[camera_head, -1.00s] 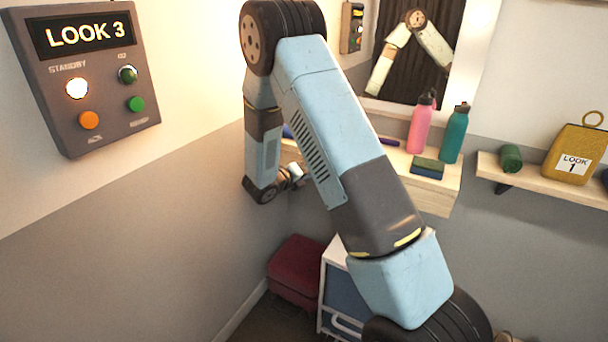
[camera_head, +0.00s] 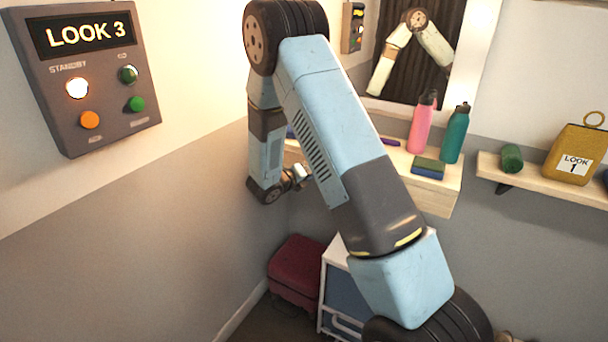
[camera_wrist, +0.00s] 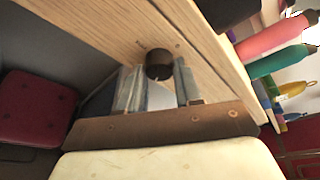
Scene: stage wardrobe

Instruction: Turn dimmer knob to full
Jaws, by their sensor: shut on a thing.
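The dimmer knob (camera_wrist: 159,62) is a small dark round knob on the front face of the wooden shelf (camera_wrist: 110,28) in the wrist view. A small pale mark shows near its lower edge. My gripper (camera_wrist: 157,73) has one finger on each side of the knob and is shut on it. In the head view, only part of my gripper (camera_head: 299,176) shows beside the shelf front, and my own arm hides the knob. How far the knob is turned cannot be read.
A pink bottle (camera_head: 422,125), a teal bottle (camera_head: 455,135) and a small book-like stack (camera_head: 428,168) stand on the shelf under the mirror (camera_head: 412,60). A wall panel (camera_head: 88,80) reads LOOK 3. A dark red stool (camera_head: 296,270) stands below.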

